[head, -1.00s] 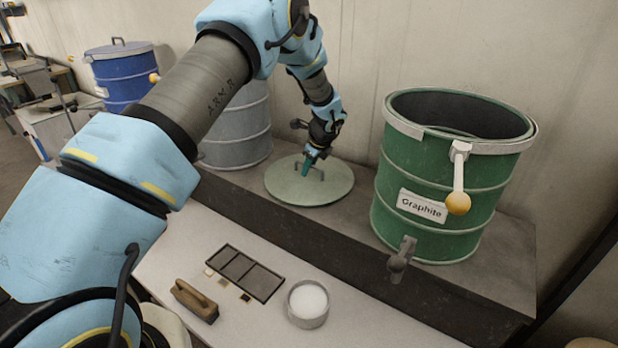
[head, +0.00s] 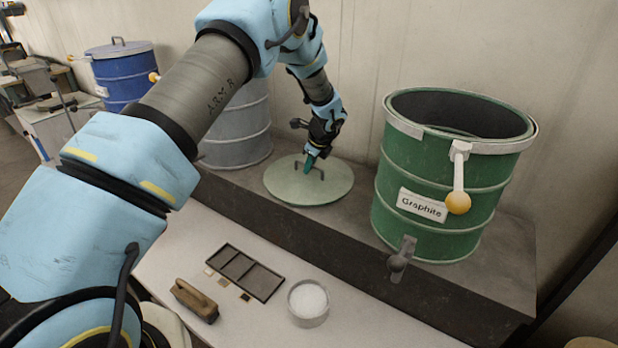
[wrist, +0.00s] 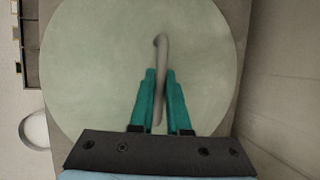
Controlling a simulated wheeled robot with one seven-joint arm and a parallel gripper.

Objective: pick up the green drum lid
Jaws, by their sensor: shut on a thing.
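The green drum lid (head: 325,188) is a pale green disc with a grey bar handle. It lies at the dark ledge, between the grey drum and the green drum; whether it touches the ledge is hard to tell. It fills most of the wrist view (wrist: 90,70). My gripper (head: 311,165) is over the lid at its handle. In the wrist view its teal fingers (wrist: 160,88) stand on both sides of the handle (wrist: 161,60) and are shut on it. The open green drum (head: 440,180), labelled Graphite, stands to the right of the lid.
A grey drum (head: 240,135) stands close to the lid's left, under my arm. The wall (head: 375,60) rises behind. On the lower white bench are a white-filled bowl (head: 308,300), a brush (head: 194,300) and a dark tray (head: 245,272). A blue drum (head: 122,78) stands farther left.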

